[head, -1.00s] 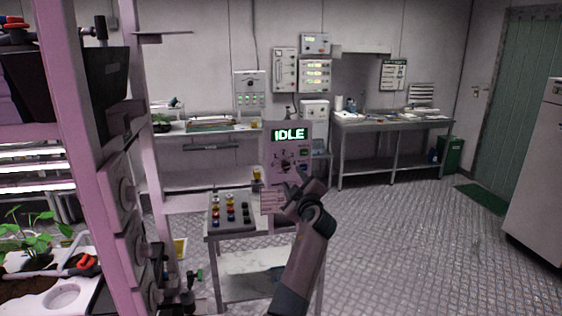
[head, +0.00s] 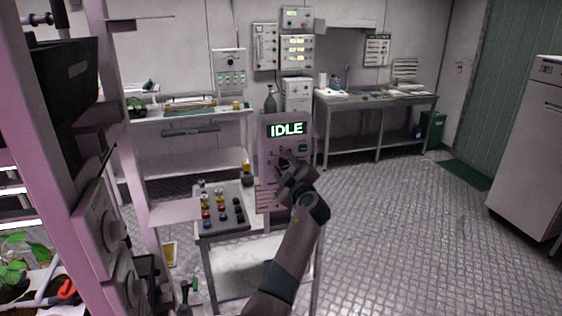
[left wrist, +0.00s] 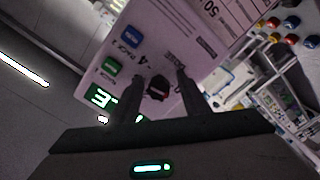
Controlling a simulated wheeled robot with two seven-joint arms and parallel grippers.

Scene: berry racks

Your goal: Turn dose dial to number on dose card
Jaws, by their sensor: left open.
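The dose dial is a small dark knob (left wrist: 158,88) on the pale pink panel (head: 270,150), seen in the left wrist view between my open fingers. A gap shows on either side, and I cannot tell whether a finger touches it. My left gripper (head: 287,160) is in front of the panel in the head view and largely covers the dial; its fingers also show in the left wrist view (left wrist: 159,76). The panel's green display (head: 286,129) reads IDLE. A printed card (left wrist: 215,15) on the panel appears to carry "50". My right gripper is out of view.
A pink rack (head: 140,160) with plants is close on the left. A steel table (head: 375,100) stands behind. The floor (head: 410,210) on the right is clear.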

